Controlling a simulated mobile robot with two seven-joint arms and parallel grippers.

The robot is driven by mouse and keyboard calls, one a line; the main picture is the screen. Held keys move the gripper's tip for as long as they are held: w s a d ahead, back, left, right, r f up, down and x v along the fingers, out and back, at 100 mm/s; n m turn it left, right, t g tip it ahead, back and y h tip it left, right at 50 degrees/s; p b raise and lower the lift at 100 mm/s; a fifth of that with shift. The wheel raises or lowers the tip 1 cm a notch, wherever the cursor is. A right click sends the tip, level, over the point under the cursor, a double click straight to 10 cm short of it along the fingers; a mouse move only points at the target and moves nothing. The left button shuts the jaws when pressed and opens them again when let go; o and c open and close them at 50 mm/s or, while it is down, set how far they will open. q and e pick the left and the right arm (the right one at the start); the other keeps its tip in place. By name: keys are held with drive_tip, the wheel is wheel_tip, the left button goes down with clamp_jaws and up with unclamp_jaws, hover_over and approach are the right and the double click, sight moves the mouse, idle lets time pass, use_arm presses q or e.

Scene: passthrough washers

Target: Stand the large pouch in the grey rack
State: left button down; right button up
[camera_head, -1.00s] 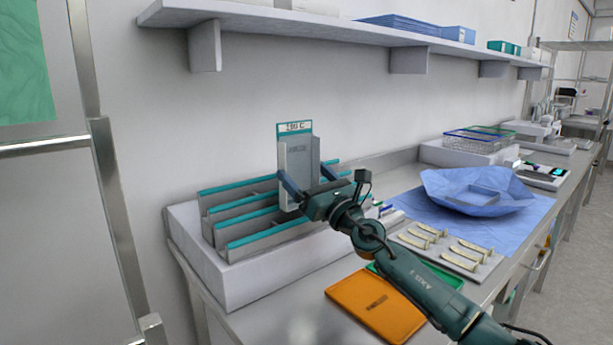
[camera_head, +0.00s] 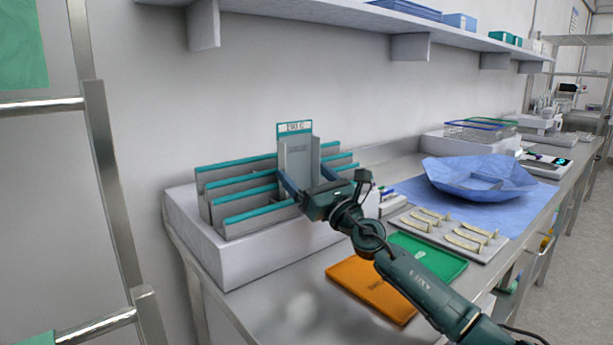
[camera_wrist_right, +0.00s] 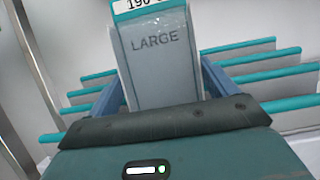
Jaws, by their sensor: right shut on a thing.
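The large pouch (camera_head: 299,160) is grey with a teal top band and a white label, and it stands upright at the grey rack. In the right wrist view the pouch (camera_wrist_right: 158,62) reads "LARGE". The grey rack (camera_head: 232,200) has several slots with teal-edged dividers and sits on a white block. My right gripper (camera_head: 307,190) is shut on the pouch, with a blue finger on each side of it. The pouch's lower end is hidden behind the gripper and dividers, so I cannot tell how deep it sits. My left gripper is not in view.
An orange tray (camera_head: 372,290) and a green tray (camera_head: 428,254) lie on the steel bench in front. A tray of several pale items (camera_head: 450,232) and a blue wrapped bowl (camera_head: 478,178) are to the right. A shelf (camera_head: 360,22) runs above.

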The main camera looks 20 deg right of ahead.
drive_tip(key=o, duration=0.8)
drive_tip(key=b+v, duration=0.1)
drive_tip(key=v, duration=1.2)
drive_tip(key=shift+s, duration=0.1)
